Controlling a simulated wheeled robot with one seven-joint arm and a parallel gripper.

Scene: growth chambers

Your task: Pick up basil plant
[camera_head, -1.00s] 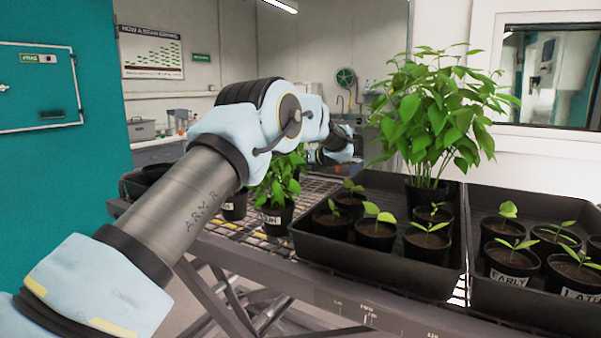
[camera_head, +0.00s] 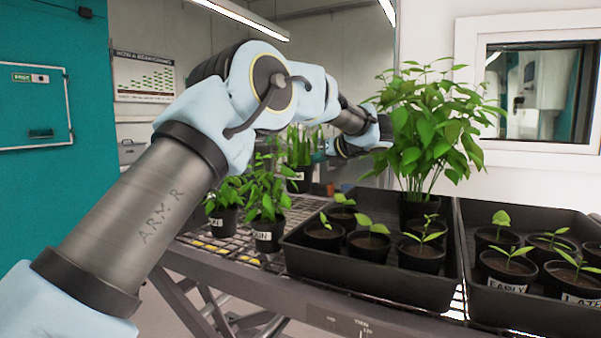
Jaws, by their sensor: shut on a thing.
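A tall, bushy green plant, which I take for the basil plant (camera_head: 435,128), stands upright in a black pot (camera_head: 417,207) at the back of the middle tray in the head view. The pot's lower part is hidden behind small seedling pots. My arm reaches over the bench from the left, and my gripper (camera_head: 382,134) is at the left side of this plant, level with its foliage. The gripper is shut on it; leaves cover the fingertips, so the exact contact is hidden. I see no clear gap under the pot.
Black trays with seedling pots stand on the bench: the middle tray (camera_head: 372,283) and the right tray (camera_head: 520,309). Leafy potted plants (camera_head: 267,205) stand on the wire mesh to the left. A window (camera_head: 540,90) is behind on the right. A teal cabinet (camera_head: 40,200) stands at left.

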